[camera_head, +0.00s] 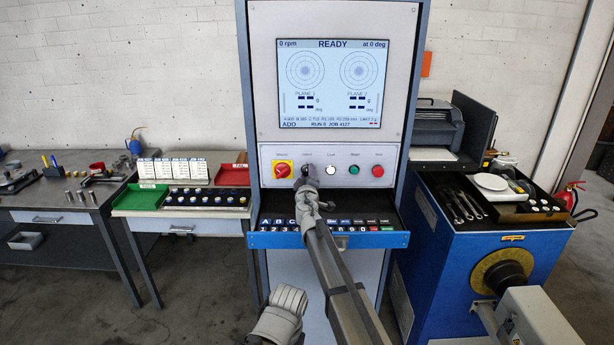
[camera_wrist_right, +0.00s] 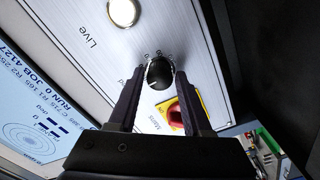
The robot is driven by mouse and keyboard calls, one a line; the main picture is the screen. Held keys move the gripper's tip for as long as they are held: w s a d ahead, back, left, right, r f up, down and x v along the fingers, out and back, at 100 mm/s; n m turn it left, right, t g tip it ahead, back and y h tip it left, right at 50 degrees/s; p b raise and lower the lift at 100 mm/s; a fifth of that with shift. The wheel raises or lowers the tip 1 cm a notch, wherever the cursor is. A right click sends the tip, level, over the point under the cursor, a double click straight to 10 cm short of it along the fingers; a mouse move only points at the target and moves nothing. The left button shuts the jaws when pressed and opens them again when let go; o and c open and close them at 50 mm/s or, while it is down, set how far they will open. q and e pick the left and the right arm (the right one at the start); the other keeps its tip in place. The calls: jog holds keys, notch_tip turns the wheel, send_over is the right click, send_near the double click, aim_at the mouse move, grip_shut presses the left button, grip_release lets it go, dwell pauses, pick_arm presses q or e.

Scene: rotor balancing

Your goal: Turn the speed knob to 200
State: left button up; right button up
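The speed knob (camera_wrist_right: 159,74) is a round black knob with a white pointer line, on the grey control panel (camera_head: 343,158). A printed scale shows around part of its rim in the right wrist view; its figures are too small to read. My right gripper (camera_wrist_right: 159,72) is at the knob, with one finger on each side of it. Thin gaps seem to show between fingers and knob, so it looks open. In the head view my right gripper (camera_head: 306,176) covers most of the knob. The screen (camera_head: 332,84) reads READY, 0 rpm.
A red switch on a yellow plate (camera_head: 283,170) sits left of the knob. A white button (camera_head: 330,170), a green button (camera_head: 353,170) and a red button (camera_head: 377,171) are to the right. A blue keyboard drawer (camera_head: 396,239) juts out below the panel, under my forearm.

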grip_shut()
dwell(0.4)
jog(key=m, duration=0.4)
jog(key=shift+m, duration=1.8)
jog(key=shift+o, duration=2)
grip_release()
